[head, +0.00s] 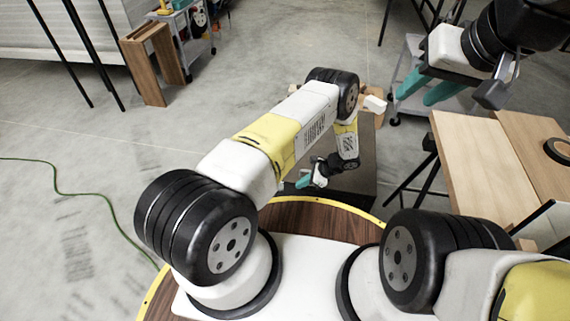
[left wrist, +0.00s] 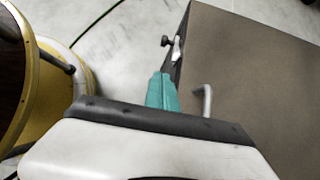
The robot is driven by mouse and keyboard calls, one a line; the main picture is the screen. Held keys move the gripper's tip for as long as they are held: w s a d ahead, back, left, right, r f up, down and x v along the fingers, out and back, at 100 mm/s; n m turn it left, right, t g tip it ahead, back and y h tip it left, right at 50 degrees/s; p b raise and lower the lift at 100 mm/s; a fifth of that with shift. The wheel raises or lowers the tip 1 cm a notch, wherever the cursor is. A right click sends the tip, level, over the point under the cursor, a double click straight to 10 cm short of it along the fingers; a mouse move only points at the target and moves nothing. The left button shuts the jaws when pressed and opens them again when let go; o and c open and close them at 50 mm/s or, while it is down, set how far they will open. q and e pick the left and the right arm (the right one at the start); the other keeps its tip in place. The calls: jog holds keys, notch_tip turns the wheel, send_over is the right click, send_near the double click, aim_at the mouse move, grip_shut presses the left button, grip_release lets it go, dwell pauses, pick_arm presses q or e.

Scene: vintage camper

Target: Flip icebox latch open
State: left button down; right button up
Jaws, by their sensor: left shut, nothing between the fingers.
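The icebox appears to be the dark grey-brown box (left wrist: 260,80) filling the right of the left wrist view; in the head view its dark top (head: 362,165) shows partly behind my left arm. On its edge are a small pale lever with a dark knob (left wrist: 177,50) and, nearer, a pale bent handle (left wrist: 206,101). I cannot tell for sure which is the latch. My left gripper's teal fingers (left wrist: 162,92) are shut and empty, beside the box's edge, between the viewer and the lever; contact is unclear. It is small in the head view (head: 303,181). My right gripper (head: 428,88) is open, raised, far from the box.
A wooden-topped table (head: 470,165) stands at the right, below my right arm. A grey cart (head: 408,75) is behind it. A wooden stool (head: 150,65) stands at the back left. A green cable (head: 85,195) lies on the open concrete floor at the left.

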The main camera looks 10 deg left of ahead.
pick_arm(q)
jog(key=x, duration=0.4)
jog(key=a+r+x, duration=0.1)
jog(key=x, duration=0.8)
jog(key=shift+a+r, duration=0.2)
jog(key=shift+a, duration=0.25)
jog(key=shift+w+a, duration=0.1)
jog(key=shift+a, duration=2)
